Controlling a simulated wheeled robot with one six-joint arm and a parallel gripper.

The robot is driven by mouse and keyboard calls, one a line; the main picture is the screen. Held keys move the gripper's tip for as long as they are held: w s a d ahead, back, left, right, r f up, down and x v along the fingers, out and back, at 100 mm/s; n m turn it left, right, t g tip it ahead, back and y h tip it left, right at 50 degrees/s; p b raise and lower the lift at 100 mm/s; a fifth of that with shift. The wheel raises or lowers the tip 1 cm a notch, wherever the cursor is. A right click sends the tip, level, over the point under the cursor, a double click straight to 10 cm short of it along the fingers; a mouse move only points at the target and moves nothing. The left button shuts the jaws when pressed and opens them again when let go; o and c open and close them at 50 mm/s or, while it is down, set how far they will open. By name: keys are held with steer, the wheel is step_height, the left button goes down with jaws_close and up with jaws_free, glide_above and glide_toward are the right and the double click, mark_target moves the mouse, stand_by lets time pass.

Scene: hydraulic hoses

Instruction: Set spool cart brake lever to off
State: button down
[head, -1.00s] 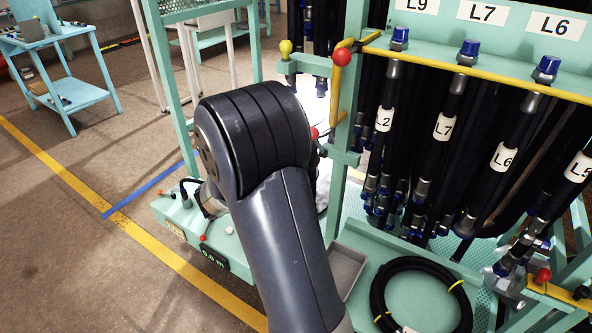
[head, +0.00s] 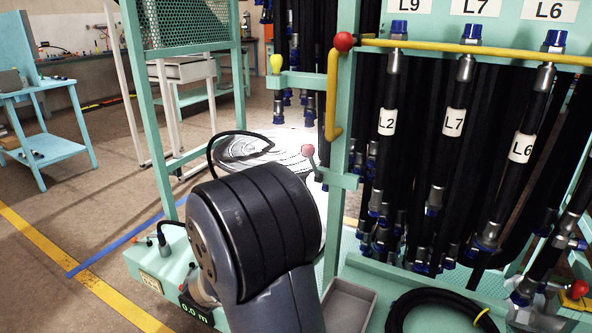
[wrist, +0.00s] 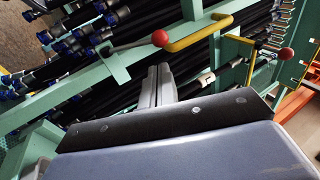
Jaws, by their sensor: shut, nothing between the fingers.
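A lever with a red ball (head: 308,150) stands on a bracket of the green post, in front of the coiled hose spool (head: 262,150). In the wrist view, a red ball on a thin grey rod (wrist: 160,38) appears to be this lever. My gripper (wrist: 158,72) is shut and empty, its fingertips a little below that ball in the picture and apart from it. My arm hides the gripper in the head view. No label naming the brake lever or its positions is readable.
A yellow handle (head: 334,105) and another red ball (head: 344,41) are on the same post. Black hoses (head: 450,130) hang close at the right. A grey tray (head: 348,305) is low.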

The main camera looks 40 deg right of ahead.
mark_target(303, 155)
steer(key=b+x, duration=0.2)
steer(key=x, duration=0.9)
steer(key=shift+r, duration=0.15)
